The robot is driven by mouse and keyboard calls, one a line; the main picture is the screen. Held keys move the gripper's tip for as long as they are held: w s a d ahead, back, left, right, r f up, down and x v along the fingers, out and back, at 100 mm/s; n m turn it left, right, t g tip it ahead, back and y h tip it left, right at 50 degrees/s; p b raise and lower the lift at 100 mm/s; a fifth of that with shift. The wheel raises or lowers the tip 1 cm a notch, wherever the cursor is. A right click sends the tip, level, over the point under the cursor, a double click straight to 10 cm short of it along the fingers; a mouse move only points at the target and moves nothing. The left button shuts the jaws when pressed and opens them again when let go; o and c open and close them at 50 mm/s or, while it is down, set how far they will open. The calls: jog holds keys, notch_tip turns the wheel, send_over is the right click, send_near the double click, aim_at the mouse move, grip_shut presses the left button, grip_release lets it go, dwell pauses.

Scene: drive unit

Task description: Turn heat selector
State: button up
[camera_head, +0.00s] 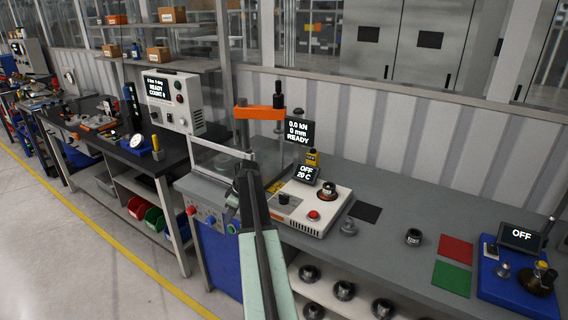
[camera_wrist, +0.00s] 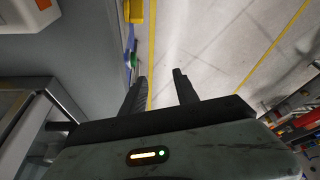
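A white heater unit (camera_head: 318,226) stands on the grey bench in the head view. Its small display (camera_head: 306,174) reads OFF and 20 C. A black knob (camera_head: 284,199), which looks like the heat selector, sits on its top, with a red button (camera_head: 313,215) nearer the front corner. My gripper (camera_head: 245,168) is left of the unit, above the bench's front edge, apart from the knob. In the wrist view my gripper (camera_wrist: 160,76) has its two fingers spread with nothing between them, floor beyond. A white corner with a red part (camera_wrist: 43,4) shows at upper left; the knob is not visible there.
A press with an orange crossbar (camera_head: 259,113) and a clear guard stands behind my gripper. A display (camera_head: 298,131) reading READY is beside it. Right of the heater are a black pad (camera_head: 365,211), metal rings, red and green mats and a blue tray (camera_head: 511,289).

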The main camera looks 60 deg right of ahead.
notch_tip(320, 180, up, 10)
jog(key=m+p, duration=0.2)
jog(key=p, duration=0.4)
send_over(284, 195)
jog(key=w+a, duration=0.4)
jog(key=a, duration=0.1)
jog(key=shift+s+h, duration=0.15)
jog(key=shift+h, duration=0.25)
jog(key=s+d+r+m+p, duration=0.1)
jog(key=s+d+r+p, duration=0.1)
jog(key=s+d, duration=0.4)
jog(key=b+x, duration=0.7)
jog(key=shift+s+a+f, duration=0.25)
jog(key=shift+s+f, duration=0.05)
jog(key=shift+r, duration=0.1)
jog(key=shift+c, duration=0.3)
